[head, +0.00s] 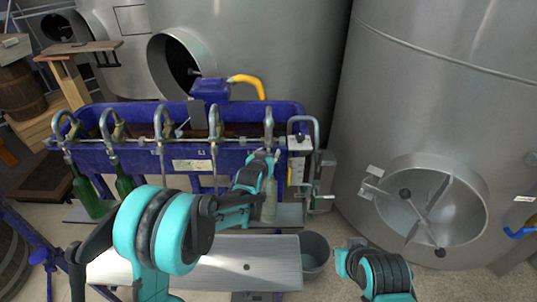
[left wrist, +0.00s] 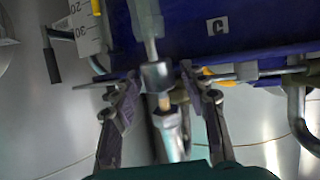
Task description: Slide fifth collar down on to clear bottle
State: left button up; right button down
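The clear bottle (head: 268,206) stands upright at the right end of the filler, below the fifth spout (head: 268,126). Green bottles (head: 124,184) stand under spouts at the left. My left gripper (head: 264,157) is at the fifth spout, above the clear bottle, and hides part of the spout in the head view. My right gripper is not in view; only part of that arm shows.
The blue filler trough (head: 180,150) runs behind the spouts. A white scale (head: 299,168) and metal fittings sit close to the right of the fifth spout. A grey bucket (head: 315,254) stands beside the metal bench (head: 246,250). Large steel tanks (head: 440,90) stand behind.

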pick_arm(q)
jog(key=c, duration=0.4)
jog(key=shift+s+f+b, duration=0.2)
jog(key=shift+f+b, duration=0.75)
jog(key=shift+f, duration=0.25)
jog(key=shift+r, duration=0.1)
jog(key=o, duration=0.7)
jog(key=v, duration=1.2)
jog(key=shift+r, duration=0.1)
